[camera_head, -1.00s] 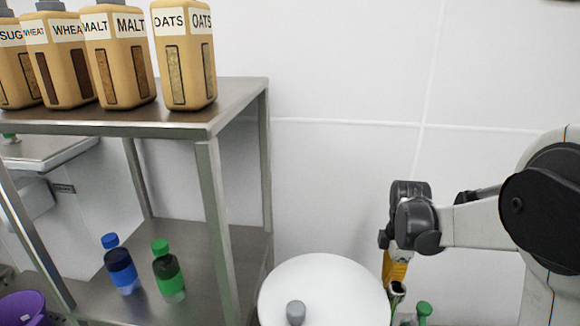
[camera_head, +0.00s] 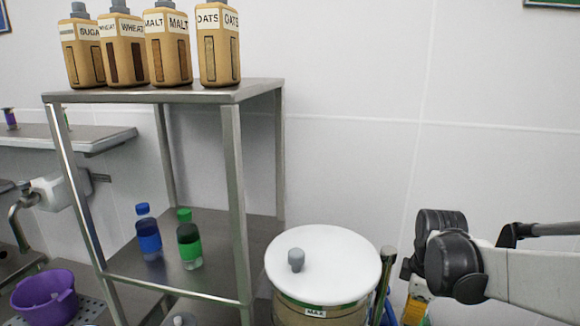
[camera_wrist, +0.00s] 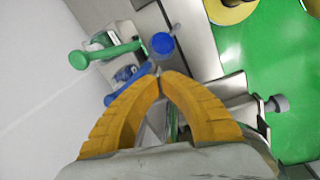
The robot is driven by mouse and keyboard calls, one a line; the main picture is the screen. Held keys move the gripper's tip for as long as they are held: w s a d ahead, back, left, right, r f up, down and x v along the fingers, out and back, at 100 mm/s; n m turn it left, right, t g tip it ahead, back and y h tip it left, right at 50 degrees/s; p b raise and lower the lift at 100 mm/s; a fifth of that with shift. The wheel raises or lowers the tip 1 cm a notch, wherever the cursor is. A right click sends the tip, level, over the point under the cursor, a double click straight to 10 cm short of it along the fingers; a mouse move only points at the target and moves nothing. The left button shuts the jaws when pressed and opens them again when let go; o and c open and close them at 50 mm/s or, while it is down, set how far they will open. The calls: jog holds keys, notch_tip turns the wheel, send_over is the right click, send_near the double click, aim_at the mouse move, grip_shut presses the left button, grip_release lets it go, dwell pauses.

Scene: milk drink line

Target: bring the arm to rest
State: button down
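My gripper (camera_head: 416,306) hangs at the lower right of the head view, mostly below and behind my dark wrist joint. Its orange fingers point down, to the right of the white-lidded drum. In the wrist view the two orange fingers (camera_wrist: 161,74) curve together and their tips meet or nearly meet. I see nothing held between them. Blue and green handled tools (camera_wrist: 130,55) lie beyond the fingertips; the wrist view does not show how far below they are.
A drum with a white lid (camera_head: 340,262) stands left of my gripper. A metal shelf (camera_head: 232,190) holds labelled bottles (camera_head: 219,50) on top and a blue bottle (camera_head: 148,238) and green bottle (camera_head: 189,245) below. A purple bucket (camera_head: 45,296) is at lower left. The wall beside my arm is bare.

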jog(key=s+a+f+m+t+b, duration=0.3)
jog(key=s+f+m+b, duration=0.3)
jog(key=f+b, duration=0.4)
jog(key=s+a+f+m+t+b, duration=0.2)
jog(key=s+a+f+m+b, duration=0.3)
jog(key=b, duration=1)
jog(key=s+f+m, duration=0.1)
jog(key=s+f, duration=0.2)
jog(key=f, duration=0.2)
jog(key=shift+s+f+m+t, duration=0.2)
jog(key=shift+s+m+t, duration=0.1)
jog(key=shift+s+t, duration=0.1)
